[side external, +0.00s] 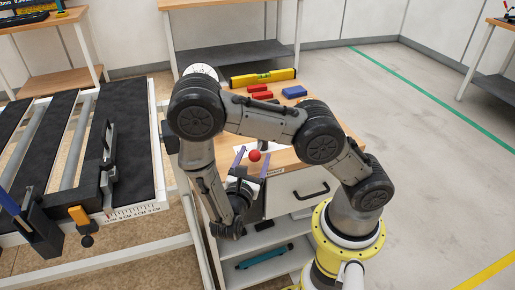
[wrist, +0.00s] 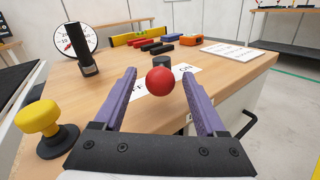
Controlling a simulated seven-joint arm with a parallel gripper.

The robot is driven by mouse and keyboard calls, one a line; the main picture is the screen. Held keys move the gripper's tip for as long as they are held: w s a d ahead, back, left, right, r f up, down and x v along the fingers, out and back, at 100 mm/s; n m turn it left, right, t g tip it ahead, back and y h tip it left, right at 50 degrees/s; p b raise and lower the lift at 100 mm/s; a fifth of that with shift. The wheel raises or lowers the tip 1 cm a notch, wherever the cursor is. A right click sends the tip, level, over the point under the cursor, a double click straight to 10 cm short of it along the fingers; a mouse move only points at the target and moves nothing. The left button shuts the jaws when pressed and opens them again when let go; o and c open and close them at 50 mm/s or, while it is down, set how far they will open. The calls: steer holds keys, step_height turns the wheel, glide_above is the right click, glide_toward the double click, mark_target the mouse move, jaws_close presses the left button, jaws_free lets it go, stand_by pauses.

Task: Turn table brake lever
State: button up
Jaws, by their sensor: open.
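The brake lever shows as a red ball knob (wrist: 160,81) above a white label plate (wrist: 187,69) on the wooden worktop; "ON" is readable on its right side. A dark block (wrist: 164,59) shows just behind the ball. In the side view the red ball (side external: 255,155) is near the worktop's front edge. My gripper (wrist: 159,74) is open, with its two purple fingers either side of the ball in the wrist picture; gaps show on both sides. The lever's shaft is mostly hidden. In the side view my gripper (side external: 251,160) is at the worktop's front.
A dial gauge (wrist: 72,40) and black upright handle (wrist: 80,52) stand at the left, with a yellow knob (wrist: 36,117) nearer. A yellow level (side external: 263,76), red blocks (side external: 260,91) and a blue block (side external: 294,91) lie at the back. A roller frame (side external: 150,135) stands left.

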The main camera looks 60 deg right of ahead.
mark_target(258, 148)
steer(key=shift+w+d, duration=0.2)
steer(key=shift+d, duration=0.8)
steer(key=shift+w+d, duration=0.15)
steer(key=shift+d, duration=0.85)
jaws_close()
